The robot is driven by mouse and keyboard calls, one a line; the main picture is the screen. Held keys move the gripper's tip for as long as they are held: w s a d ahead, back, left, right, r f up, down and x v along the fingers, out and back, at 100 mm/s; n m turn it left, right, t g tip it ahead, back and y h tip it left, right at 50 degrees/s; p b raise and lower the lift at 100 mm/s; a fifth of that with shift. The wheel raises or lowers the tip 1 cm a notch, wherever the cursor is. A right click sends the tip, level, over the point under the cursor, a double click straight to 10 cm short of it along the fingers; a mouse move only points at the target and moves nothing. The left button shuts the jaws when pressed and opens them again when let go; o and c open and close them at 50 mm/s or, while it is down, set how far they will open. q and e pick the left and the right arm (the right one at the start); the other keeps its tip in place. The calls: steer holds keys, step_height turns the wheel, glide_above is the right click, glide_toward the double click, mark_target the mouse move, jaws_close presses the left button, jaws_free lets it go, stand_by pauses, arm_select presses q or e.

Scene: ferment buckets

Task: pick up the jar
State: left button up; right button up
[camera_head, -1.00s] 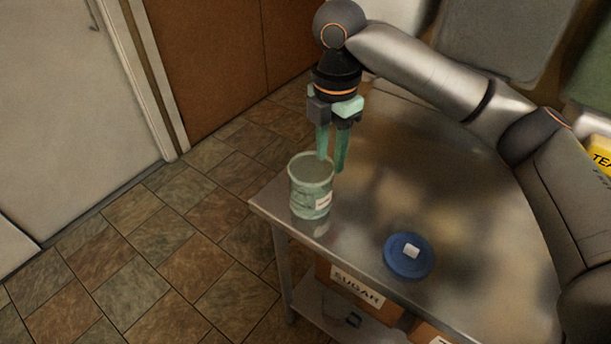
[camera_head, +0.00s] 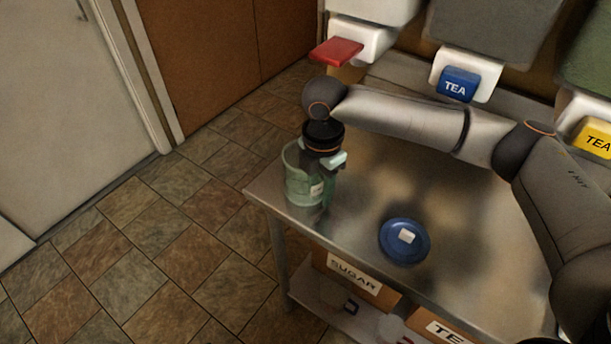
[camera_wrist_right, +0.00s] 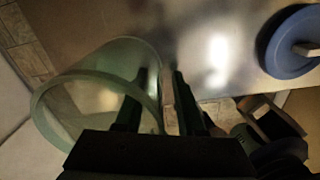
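The jar (camera_head: 298,187) is pale green clear glass with a small white label. It stands upright near the left corner of the metal table, its rim open. My right gripper (camera_wrist_right: 163,88) is lowered at the jar's rim. In the right wrist view the jar (camera_wrist_right: 70,100) lies left of centre, and its wall runs between the two fingers, one seemingly inside and one outside. A gap shows between the outer finger and the glass, so the gripper looks open. In the head view, my wrist hides part of the jar and the fingers are hard to see. My left gripper is out of view.
A round blue lid (camera_head: 404,248) with a pale knob lies on the table (camera_head: 350,233). Behind the table are dispensers with a red tap (camera_head: 337,51), a blue TEA tap (camera_head: 458,85) and a yellow one (camera_head: 594,138). A SUGAR box (camera_head: 352,281) sits below the tabletop.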

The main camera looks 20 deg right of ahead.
steer(key=shift+c, duration=0.3)
jaws_close()
stand_by(1.1)
